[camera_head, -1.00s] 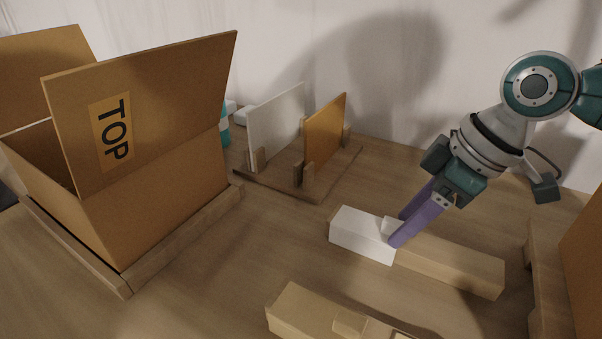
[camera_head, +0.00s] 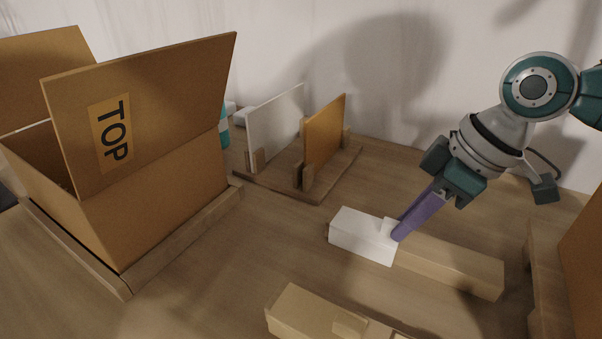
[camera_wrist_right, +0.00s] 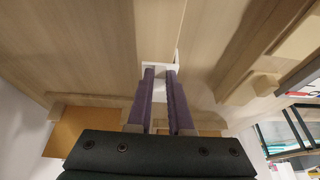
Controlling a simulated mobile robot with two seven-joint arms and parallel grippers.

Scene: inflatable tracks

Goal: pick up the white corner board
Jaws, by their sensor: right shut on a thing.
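The white corner board (camera_head: 360,238) looks like a white block with a small raised part at its right end. It lies at the left end of a long tan wooden block (camera_head: 450,264). My right gripper (camera_head: 398,232) comes down from the upper right and is shut on the raised white part. In the right wrist view the purple fingers (camera_wrist_right: 160,80) are close together, with white of the corner board (camera_wrist_right: 158,67) showing at their tips. The board still appears to rest low, with no visible gap below it. My left gripper is not in view.
An open cardboard box (camera_head: 150,205) marked TOP stands at left in a wooden frame. A wooden stand (camera_head: 285,183) behind holds a white panel (camera_head: 275,130) and an orange panel (camera_head: 325,132). Another tan block (camera_head: 300,312) lies in front. A cardboard piece (camera_head: 585,260) is at right.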

